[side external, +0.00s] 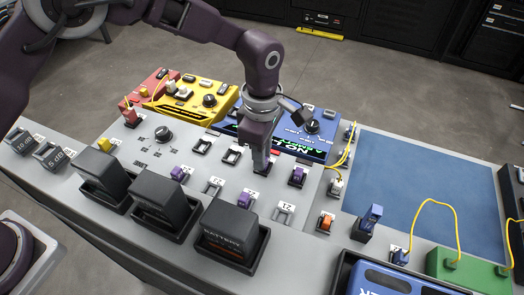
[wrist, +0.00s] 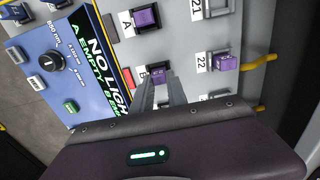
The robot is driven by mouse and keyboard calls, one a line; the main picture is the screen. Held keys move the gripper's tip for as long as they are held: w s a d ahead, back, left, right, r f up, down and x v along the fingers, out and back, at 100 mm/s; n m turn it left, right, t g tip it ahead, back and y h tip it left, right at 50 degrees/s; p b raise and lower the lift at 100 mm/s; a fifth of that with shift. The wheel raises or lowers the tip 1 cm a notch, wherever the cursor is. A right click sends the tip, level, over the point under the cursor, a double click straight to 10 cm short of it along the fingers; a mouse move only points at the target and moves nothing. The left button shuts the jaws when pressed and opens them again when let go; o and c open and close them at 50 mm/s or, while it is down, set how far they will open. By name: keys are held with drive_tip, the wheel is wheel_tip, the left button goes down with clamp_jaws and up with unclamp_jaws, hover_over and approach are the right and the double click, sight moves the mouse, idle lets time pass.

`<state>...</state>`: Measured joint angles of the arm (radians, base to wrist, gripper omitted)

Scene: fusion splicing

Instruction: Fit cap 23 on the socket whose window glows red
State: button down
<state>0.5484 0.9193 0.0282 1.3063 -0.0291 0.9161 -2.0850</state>
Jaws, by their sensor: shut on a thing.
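My gripper (side external: 263,165) is over the row of lettered sockets in the side external view. In the wrist view its fingers (wrist: 164,84) are closed at a purple cap (wrist: 157,72) by the letter B. This cap is at socket B, partly hidden by the fingers; I cannot tell whether it is fully seated. A red window (wrist: 127,77) glows beside B, and a bit of red (side external: 275,152) shows by the gripper in the side external view. An empty holder (side external: 213,186) stands in the numbered row, between two purple caps.
A purple cap (wrist: 145,17) sits at A and another (wrist: 225,62) at 22. Holder 21 (side external: 283,212) is empty. The blue unit (side external: 314,128) with a green-lettered display stands behind the sockets. Black blocks (side external: 231,231) line the front. Yellow cables run at the right.

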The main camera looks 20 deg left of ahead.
drive_tip(key=c, duration=1.2)
unclamp_jaws()
drive_tip(key=shift+c, duration=0.2)
wheel_tip(320, 180, up, 7)
drive_tip(key=shift+r, duration=0.1)
